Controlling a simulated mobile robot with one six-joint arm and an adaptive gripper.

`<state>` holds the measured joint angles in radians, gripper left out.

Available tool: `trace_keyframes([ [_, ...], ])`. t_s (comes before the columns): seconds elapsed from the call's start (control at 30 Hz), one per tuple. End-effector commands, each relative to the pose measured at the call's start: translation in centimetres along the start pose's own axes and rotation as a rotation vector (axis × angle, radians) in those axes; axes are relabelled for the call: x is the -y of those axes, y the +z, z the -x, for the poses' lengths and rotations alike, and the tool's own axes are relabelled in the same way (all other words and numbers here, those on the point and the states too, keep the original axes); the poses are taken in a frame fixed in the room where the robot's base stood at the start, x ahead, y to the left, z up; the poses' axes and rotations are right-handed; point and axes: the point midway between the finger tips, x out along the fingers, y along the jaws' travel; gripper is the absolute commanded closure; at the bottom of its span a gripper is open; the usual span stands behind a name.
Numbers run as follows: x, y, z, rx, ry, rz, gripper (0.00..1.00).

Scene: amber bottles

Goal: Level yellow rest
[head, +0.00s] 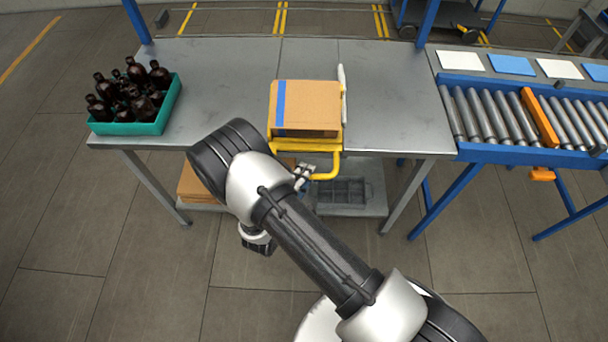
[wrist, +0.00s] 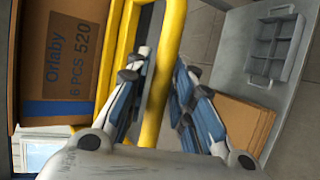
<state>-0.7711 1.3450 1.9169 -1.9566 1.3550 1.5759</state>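The yellow rest (head: 290,146) is at the front edge of the grey table and carries a cardboard box (head: 312,95) with a blue stripe. A yellow handle (head: 329,172) sticks out from the rest over the table edge. In the wrist view the handle (wrist: 171,35) passes between the two fingers of my gripper (wrist: 163,85). The box (wrist: 75,60), with printed text, is left of the rest's yellow bars. I cannot tell exactly how far the rest tilts. In the head view my arm hides part of the handle area.
A teal crate (head: 150,127) of dark bottles (head: 130,92) stands at the table's left. A white upright panel (head: 342,90) is beside the box. A roller conveyor (head: 500,115) adjoins at right. A grey divided tray (wrist: 275,45) and cardboard (wrist: 240,125) lie on the lower shelf.

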Motion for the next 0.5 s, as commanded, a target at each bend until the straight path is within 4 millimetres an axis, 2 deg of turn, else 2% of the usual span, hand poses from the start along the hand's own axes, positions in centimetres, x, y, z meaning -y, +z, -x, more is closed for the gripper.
trace_keyframes([
  [0.27, 0.0, 0.0, 0.01, 0.0, 0.0, 0.0, 0.99],
  [0.5, 0.0, 0.0, 0.01, 0.0, 0.0, 0.0, 1.0],
])
